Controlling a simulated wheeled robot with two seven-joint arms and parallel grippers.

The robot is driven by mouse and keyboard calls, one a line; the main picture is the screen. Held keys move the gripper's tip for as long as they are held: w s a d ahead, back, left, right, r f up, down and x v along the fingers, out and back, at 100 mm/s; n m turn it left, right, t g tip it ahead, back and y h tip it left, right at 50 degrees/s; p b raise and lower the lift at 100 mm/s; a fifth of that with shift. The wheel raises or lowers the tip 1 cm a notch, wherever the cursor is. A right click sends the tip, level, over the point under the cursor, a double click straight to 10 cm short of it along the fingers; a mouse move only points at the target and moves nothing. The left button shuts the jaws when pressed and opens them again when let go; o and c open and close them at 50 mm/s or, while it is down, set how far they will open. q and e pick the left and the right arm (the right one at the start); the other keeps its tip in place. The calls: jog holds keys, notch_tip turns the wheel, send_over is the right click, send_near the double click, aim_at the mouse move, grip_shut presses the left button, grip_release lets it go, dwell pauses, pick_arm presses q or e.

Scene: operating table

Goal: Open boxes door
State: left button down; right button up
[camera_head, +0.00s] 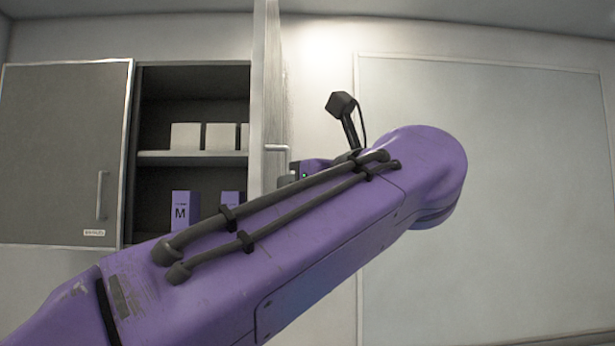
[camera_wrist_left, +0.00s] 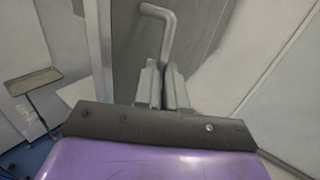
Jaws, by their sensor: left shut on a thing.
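The cabinet's right door (camera_head: 268,95) stands swung open, seen nearly edge-on in the head view. Its handle (camera_head: 277,148) sticks out to the right. In the left wrist view the handle (camera_wrist_left: 167,38) is a bent grey bar running down between the fingers of my left gripper (camera_wrist_left: 162,75), which is shut on it. In the head view the gripper is mostly hidden behind my purple arm. The left door (camera_head: 60,150) is closed, with a vertical handle (camera_head: 102,195). My right gripper is not in view.
The open compartment holds white boxes (camera_head: 186,136) on a shelf (camera_head: 190,158) and purple boxes (camera_head: 184,210) below, one marked M. A large wall panel (camera_head: 500,120) is to the right. A small tray stand (camera_wrist_left: 33,82) shows at the left in the wrist view.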

pick_arm(q)
jog(key=shift+r, duration=0.2)
jog(key=c, duration=1.3)
grip_release()
jog(key=shift+w, duration=0.2)
jog(key=shift+o, duration=0.4)
jog(key=shift+w+a+f, duration=0.15)
jog(key=shift+w+f, duration=0.1)
jog(key=shift+w, duration=0.25)
jog(key=shift+w+a+f, duration=0.15)
jog(key=shift+w+f, duration=0.1)
jog(key=shift+w, duration=0.2)
jog(key=v, duration=0.7)
jog(key=shift+s+d, duration=0.15)
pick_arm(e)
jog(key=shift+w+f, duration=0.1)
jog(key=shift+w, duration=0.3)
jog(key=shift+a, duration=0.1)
